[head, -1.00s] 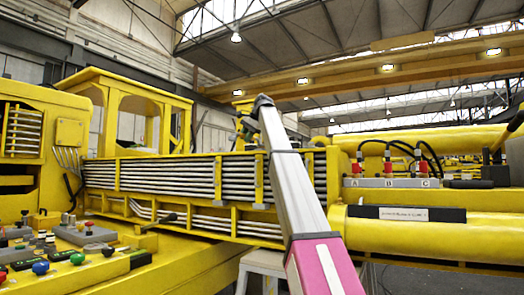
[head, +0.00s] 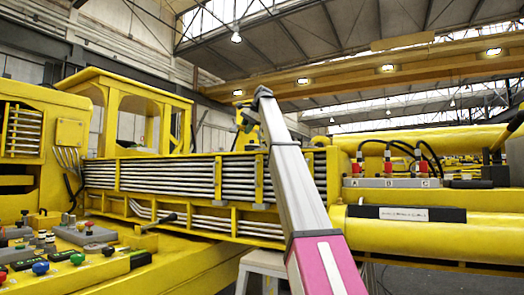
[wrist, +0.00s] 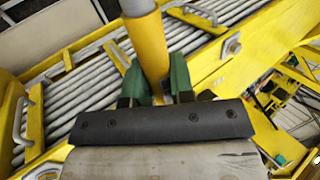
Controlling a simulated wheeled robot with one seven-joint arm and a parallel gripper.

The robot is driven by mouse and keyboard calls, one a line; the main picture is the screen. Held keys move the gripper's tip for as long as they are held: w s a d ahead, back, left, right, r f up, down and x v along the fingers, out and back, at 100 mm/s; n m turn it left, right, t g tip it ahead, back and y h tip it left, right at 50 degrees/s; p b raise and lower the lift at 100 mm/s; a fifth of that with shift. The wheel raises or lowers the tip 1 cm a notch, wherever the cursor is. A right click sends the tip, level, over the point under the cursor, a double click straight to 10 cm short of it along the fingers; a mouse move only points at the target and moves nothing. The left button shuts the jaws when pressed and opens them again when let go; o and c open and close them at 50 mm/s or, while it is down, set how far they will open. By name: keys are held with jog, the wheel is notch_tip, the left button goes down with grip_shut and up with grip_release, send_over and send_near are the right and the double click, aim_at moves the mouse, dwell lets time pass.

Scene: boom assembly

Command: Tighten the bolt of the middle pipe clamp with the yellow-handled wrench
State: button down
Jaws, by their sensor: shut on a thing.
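In the wrist view my gripper (wrist: 159,78) has its green fingers closed around the yellow handle of the wrench (wrist: 147,40). A grey part of the tool runs out at the top edge, so its working end is out of view. Grey pipes (wrist: 90,75) pass behind the handle, with yellow clamp bars across them, one at the left (wrist: 35,120). I cannot tell which clamp is the middle one. In the head view the wrench (head: 251,136) is small and partly hidden by my arm.
The yellow boom with its pipe rows (head: 165,178) stretches across the head view. A control panel with knobs (head: 75,255) is at the lower left. Red-capped fittings with black hoses (head: 388,166) and a thick yellow cylinder (head: 430,238) are at the right.

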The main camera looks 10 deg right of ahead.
jog(key=shift+r, duration=1.5)
